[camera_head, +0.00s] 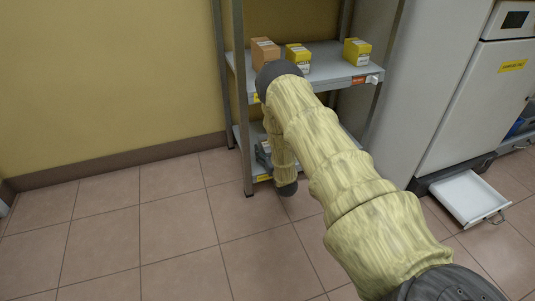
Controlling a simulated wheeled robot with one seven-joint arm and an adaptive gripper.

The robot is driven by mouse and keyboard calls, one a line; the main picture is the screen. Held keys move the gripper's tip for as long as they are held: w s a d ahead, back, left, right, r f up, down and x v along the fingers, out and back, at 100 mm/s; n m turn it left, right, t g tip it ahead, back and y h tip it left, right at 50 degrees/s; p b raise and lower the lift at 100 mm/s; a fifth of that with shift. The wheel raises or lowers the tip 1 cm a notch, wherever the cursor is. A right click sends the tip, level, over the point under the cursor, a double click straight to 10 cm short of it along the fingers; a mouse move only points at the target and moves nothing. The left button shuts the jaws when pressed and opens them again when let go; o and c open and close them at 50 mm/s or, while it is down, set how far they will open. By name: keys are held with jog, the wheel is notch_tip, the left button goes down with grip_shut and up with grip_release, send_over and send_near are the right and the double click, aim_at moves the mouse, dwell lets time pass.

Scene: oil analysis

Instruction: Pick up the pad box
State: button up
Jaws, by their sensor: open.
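My arm in a pale yellow cover reaches from the lower right to the shelf rack, then bends down in front of the lower shelf (242,141). A small grey part that looks like my gripper (263,155) shows at that lower shelf, mostly hidden by the arm; its fingers are not clear. On the upper shelf (331,74) stand an orange-brown box (265,52), a yellow box (299,57) partly behind the arm, and another yellow box (357,51) at the right. I cannot read which is the pad box. Contents of the lower shelf are mostly hidden.
Grey rack posts (241,120) stand around the shelves. A white cabinet (460,100) is at the right, with a low white drawer or tray (468,198) out at floor level. The tiled floor (130,230) at the left is clear up to the yellow wall (110,70).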

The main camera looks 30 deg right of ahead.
jog(key=c, duration=1)
jog(key=shift+o, duration=0.2)
jog(key=shift+r, duration=0.1)
